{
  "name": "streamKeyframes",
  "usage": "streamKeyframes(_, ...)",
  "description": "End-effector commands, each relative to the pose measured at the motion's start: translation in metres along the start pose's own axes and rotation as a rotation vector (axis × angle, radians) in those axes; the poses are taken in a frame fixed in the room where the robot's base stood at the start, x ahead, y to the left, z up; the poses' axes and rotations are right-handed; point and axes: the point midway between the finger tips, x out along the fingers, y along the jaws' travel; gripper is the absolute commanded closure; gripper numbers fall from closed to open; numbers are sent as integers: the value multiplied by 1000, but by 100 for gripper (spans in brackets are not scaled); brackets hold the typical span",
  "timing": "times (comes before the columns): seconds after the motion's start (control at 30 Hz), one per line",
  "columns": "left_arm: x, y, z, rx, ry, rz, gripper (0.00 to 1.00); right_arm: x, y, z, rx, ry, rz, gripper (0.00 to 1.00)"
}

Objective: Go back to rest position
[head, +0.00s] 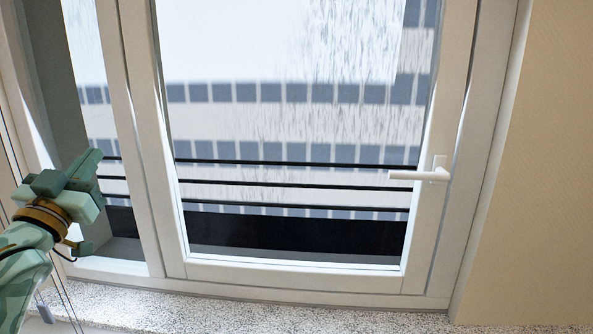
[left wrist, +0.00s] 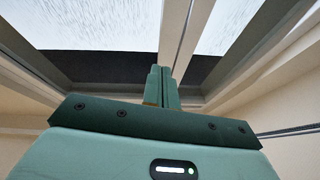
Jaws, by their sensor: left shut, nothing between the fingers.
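My left gripper (head: 84,165) is at the left of the head view, raised in front of the narrow left window pane. It is green, and its arm comes in from the lower left. In the left wrist view its fingers (left wrist: 161,86) are closed together with nothing between them. They point towards the window frame. My right gripper is in neither view.
A white-framed window (head: 290,272) fills most of the head view, with a white handle (head: 420,175) at its right. A speckled stone sill (head: 240,312) runs below it. A beige wall (head: 540,170) stands at the right. Dark railings (head: 290,186) show behind the glass.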

Motion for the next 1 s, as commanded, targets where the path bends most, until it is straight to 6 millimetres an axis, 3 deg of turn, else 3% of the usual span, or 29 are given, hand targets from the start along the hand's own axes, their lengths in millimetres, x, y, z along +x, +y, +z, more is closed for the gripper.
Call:
streamKeyframes(0.17,-34,33,78,113,-226,16,100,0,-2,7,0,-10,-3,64)
streamKeyframes(0.23,-60,49,116,181,-350,31,100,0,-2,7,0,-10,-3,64)
streamKeyframes(0.4,-162,90,208,395,-719,104,100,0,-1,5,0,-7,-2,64)
streamKeyframes(0.5,-224,104,238,508,-906,158,100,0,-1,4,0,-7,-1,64)
streamKeyframes(0.6,-281,114,253,606,-1067,213,100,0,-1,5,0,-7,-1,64)
streamKeyframes(0.8,-382,123,257,769,-1351,332,100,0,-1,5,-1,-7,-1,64)
streamKeyframes(0.83,-391,125,266,779,-1376,348,100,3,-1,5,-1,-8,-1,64)
streamKeyframes(1.0,-421,152,353,709,-1410,417,100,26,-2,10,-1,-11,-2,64)
